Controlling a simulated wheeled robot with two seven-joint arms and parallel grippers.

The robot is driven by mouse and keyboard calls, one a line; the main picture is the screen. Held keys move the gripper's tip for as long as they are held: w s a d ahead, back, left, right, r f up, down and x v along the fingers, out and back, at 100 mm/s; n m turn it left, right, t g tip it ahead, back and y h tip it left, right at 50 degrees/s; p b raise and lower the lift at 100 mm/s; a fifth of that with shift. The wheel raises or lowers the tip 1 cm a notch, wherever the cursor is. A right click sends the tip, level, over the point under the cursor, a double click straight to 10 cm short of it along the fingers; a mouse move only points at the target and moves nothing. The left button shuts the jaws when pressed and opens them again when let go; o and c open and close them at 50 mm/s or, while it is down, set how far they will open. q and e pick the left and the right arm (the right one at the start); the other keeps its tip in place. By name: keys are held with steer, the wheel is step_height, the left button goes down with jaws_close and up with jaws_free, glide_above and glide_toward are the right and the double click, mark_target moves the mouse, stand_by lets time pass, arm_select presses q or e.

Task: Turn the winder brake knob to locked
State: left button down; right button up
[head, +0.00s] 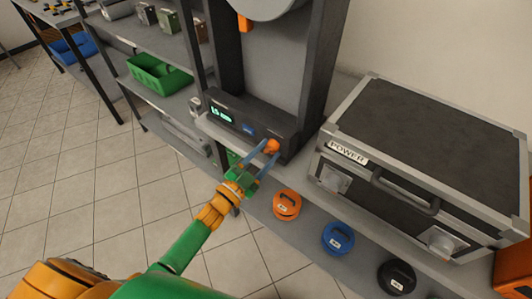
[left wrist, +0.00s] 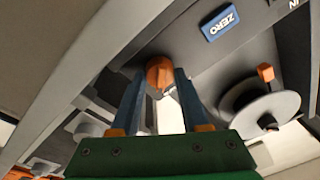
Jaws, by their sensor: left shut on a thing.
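An orange knob (head: 271,146) sits at the right end of a dark front panel with a green-lit display and a blue button. My left gripper (head: 269,151) reaches it from below, its two blue fingers on either side of the knob and shut on it. In the left wrist view the knob (left wrist: 159,71) shows between the fingertips of my left gripper (left wrist: 157,80). No lock marking by the knob is readable, so I cannot tell its setting. My right gripper is not in view.
A dark case labelled POWER (head: 430,140) stands right of the panel. Orange (head: 287,205), blue (head: 338,237) and black (head: 397,278) round items lie on the lower shelf. A pale disc (left wrist: 260,112) with an orange piece (left wrist: 265,72) is above the panel. A green bin (head: 158,74) stands left.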

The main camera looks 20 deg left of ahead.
arm_select(q)
steer(key=shift+f, duration=0.1)
steer(key=c, duration=0.7)
jaws_free()
steer(key=v, duration=0.7)
